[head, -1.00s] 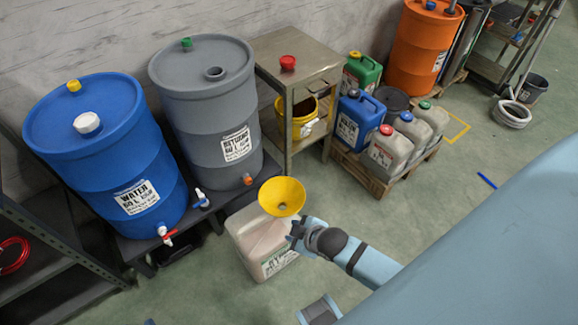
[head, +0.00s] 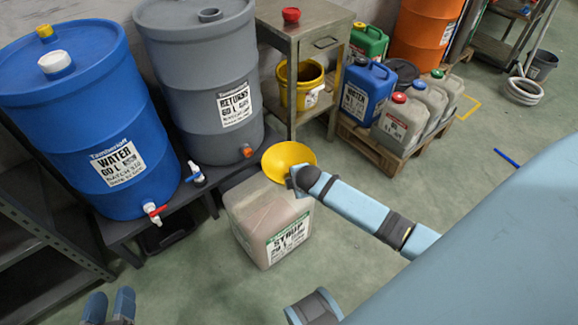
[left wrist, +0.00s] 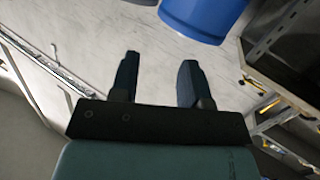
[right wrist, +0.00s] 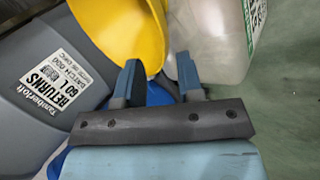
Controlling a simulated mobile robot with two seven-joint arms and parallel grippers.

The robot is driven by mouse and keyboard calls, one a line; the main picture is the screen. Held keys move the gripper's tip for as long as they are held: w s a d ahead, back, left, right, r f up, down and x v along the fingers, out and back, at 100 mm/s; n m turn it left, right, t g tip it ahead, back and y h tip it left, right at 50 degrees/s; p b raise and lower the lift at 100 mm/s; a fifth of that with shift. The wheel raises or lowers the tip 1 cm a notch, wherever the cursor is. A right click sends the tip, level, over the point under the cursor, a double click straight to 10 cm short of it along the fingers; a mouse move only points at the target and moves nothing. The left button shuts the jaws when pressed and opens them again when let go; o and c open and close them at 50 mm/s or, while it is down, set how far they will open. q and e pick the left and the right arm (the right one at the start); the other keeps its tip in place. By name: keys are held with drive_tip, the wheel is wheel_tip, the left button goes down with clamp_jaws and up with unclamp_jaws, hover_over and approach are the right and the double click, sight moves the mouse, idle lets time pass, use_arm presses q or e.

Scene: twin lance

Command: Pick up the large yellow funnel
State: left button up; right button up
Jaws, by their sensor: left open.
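The large yellow funnel (head: 286,158) sits over the top of the syrup jug (head: 268,222) in the head view, wide mouth up. Its stem and the jug's neck are hidden. My right gripper (head: 294,180) is at the funnel's near right rim. In the right wrist view, the funnel (right wrist: 118,28) lies just beyond my right fingers (right wrist: 161,75), which stand apart; its edge shows between them, and I cannot tell whether they touch it. My left gripper (head: 110,300) is open and empty at the bottom left of the head view, and its fingers (left wrist: 157,72) are spread in the left wrist view.
A blue water barrel (head: 85,115) and a grey returns barrel (head: 207,85) stand on a low dark bench behind the jug. A metal table (head: 308,18) and a pallet (head: 372,148) with several canisters stand farther right.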

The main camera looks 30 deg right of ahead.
drive_tip(key=b+x, duration=0.1)
drive_tip(key=x, duration=0.1)
drive_tip(key=b+x, duration=0.1)
drive_tip(key=x, duration=0.2)
drive_tip(key=b+x, duration=0.1)
drive_tip(key=x, duration=0.1)
drive_tip(key=shift+s+d+f+b, duration=0.1)
drive_tip(key=shift+d+f+b, duration=0.2)
drive_tip(key=shift+d, duration=0.05)
drive_tip(key=shift+w+f, duration=0.3)
drive_tip(key=shift+f, duration=0.1)
drive_tip(key=shift+w+d+f+b, duration=0.15)
drive_tip(key=shift+w+f+b, duration=0.05)
drive_tip(key=shift+w+b, duration=0.1)
use_arm(q)
drive_tip(key=r, duration=0.1)
drive_tip(key=d+r+t+h, duration=0.1)
drive_tip(key=r, duration=0.1)
drive_tip(key=d+r+t+h, duration=0.1)
drive_tip(key=shift+d+r, duration=0.15)
drive_tip(key=shift+r, duration=0.05)
use_arm(e)
drive_tip(key=shift+s, duration=0.1)
clamp_jaws()
